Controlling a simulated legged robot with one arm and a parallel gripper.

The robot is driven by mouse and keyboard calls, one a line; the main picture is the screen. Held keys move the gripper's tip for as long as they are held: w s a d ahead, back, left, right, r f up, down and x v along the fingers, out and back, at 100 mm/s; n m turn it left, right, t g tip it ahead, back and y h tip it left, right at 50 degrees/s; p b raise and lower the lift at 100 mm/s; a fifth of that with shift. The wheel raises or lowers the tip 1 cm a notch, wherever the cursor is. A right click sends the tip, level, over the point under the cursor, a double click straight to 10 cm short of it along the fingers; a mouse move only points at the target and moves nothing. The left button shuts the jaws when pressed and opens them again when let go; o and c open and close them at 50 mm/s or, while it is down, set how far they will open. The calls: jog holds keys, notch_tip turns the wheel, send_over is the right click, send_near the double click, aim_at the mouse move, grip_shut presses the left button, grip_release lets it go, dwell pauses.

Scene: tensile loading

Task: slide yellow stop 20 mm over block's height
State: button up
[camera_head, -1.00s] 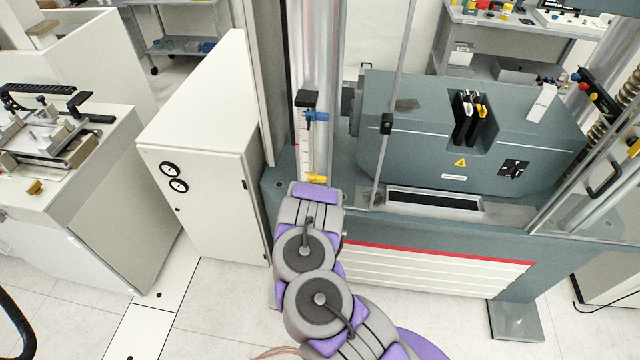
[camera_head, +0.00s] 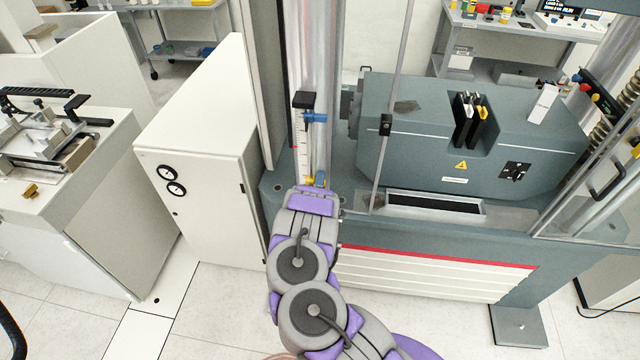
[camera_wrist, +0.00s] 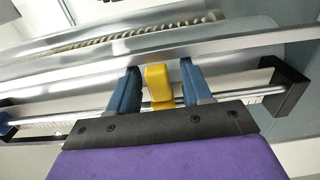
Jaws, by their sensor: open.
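The yellow stop (camera_wrist: 158,78) sits on a thin rail (camera_wrist: 235,93) beside a scale (camera_wrist: 60,127). My gripper (camera_wrist: 160,90) is open, with one blue finger on each side of the yellow stop. Narrow gaps show between the stop and both fingers in the wrist view. In the head view the yellow stop (camera_head: 309,181) shows low on the scale, just above my wrist, with a blue fingertip beside it. A blue stop (camera_head: 315,117) is higher up, just below a black block (camera_head: 304,100). I cannot tell which block the task means.
A black end bracket (camera_wrist: 287,85) closes the rail at the right in the wrist view. A metal column runs close behind the rail. A white cabinet (camera_head: 200,150) stands left of the scale, and a grey machine body (camera_head: 430,130) stands to its right.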

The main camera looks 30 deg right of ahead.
jog(key=shift+w+d, duration=0.1)
jog(key=shift+d, duration=0.15)
jog(key=shift+a, duration=0.2)
jog(key=c, duration=0.5)
grip_shut()
